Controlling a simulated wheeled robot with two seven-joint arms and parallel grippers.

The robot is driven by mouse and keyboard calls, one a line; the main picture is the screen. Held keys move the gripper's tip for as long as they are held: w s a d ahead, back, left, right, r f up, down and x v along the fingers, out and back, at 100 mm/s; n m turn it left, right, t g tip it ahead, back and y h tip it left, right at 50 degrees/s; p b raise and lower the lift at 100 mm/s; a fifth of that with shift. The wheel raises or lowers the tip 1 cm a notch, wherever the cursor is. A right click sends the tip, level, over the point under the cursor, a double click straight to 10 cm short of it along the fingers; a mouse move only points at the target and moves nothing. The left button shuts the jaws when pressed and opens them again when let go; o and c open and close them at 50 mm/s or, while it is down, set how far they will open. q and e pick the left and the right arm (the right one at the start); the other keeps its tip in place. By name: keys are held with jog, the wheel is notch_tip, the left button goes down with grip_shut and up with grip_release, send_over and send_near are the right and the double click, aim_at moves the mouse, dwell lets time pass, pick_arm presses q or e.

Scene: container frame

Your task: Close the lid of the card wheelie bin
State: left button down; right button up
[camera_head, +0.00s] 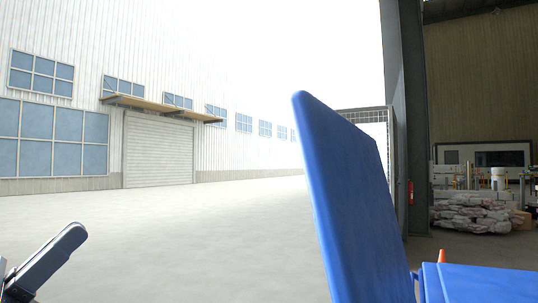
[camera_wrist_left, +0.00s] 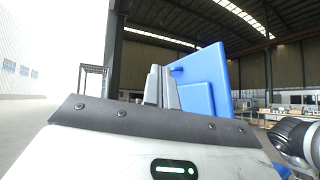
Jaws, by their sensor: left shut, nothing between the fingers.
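A blue bin lid (camera_head: 355,200) stands raised and steeply tilted right of the middle in the head view. A blue lid panel with a raised block also shows behind my fingers in the left wrist view (camera_wrist_left: 205,85). The bin body is not clearly seen, and no card label is visible. My left gripper (camera_head: 76,236) is at the lower left of the head view, left of the raised lid and apart from it. Its grey fingers (camera_wrist_left: 160,86) are together and empty in the left wrist view. My right gripper is not in view.
Another flat blue surface (camera_head: 480,284) lies low at the right, beside the raised lid. An orange cone (camera_head: 442,256) and stacked sacks (camera_head: 472,213) stand farther back. A dark steel column (camera_head: 408,120) rises behind the lid. The pale floor between gripper and lid looks clear.

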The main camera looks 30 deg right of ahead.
pick_arm(q)
jog(key=s+d+r+m+g+y+p, duration=0.2)
jog(key=s+d+r+m, duration=0.3)
jog(key=d+m, duration=0.3)
jog(key=s+d+r+m+g+y+p, duration=0.1)
jog(key=s+d+r+m+g+y, duration=0.4)
jog(key=s+d+m, duration=0.3)
jog(key=shift+d+m+p, duration=0.35)
jog(key=shift+d+m, duration=0.35)
jog(key=shift+m, duration=0.3)
